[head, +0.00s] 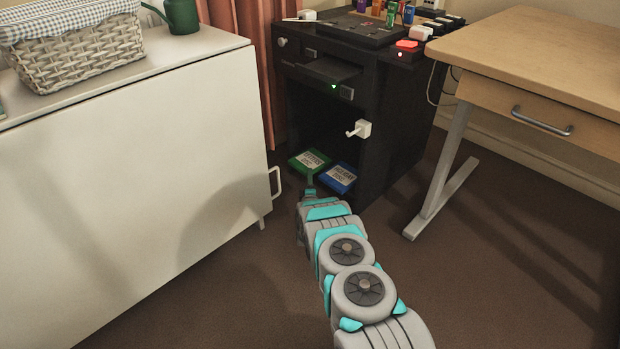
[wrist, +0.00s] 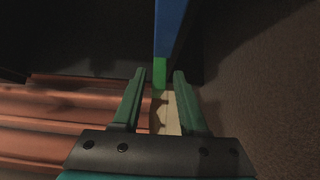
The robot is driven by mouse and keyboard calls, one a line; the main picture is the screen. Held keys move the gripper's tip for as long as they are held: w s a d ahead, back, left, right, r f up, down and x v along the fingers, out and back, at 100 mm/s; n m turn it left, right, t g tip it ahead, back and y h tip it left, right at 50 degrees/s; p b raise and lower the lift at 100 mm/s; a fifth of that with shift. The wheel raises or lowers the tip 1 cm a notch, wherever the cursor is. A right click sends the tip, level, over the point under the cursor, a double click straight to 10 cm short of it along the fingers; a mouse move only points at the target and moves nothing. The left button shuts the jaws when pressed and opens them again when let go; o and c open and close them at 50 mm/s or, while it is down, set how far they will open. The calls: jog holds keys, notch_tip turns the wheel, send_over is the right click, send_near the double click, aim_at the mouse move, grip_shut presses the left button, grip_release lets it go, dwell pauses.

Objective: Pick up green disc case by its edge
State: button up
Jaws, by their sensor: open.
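The green disc case (head: 310,161) lies flat in the low open bay of the black cabinet, its pale label facing up. My gripper (head: 310,178) is at its near edge. In the wrist view my gripper (wrist: 159,80) is open, and a narrow green edge of the case (wrist: 159,70) shows between or just beyond the fingertips. I cannot tell whether they touch it. The blue disc case (head: 338,177) lies just right of the green one; its blue side shows in the wrist view (wrist: 170,28).
The black cabinet (head: 395,130) has a white handle (head: 360,129) above the bay. A white sideboard (head: 130,170) stands close on the left and a wooden desk (head: 550,60) on the right. Orange-red curtains (head: 258,70) hang behind. Brown carpet (head: 480,280) is clear at right.

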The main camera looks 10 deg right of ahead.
jog(key=shift+c, duration=1)
jog(key=c, duration=0.4)
jog(key=shift+r, duration=0.1)
grip_shut()
notch_tip(320, 180, up, 3)
jog(key=shift+f+p, duration=0.2)
jog(key=shift+p, duration=0.25)
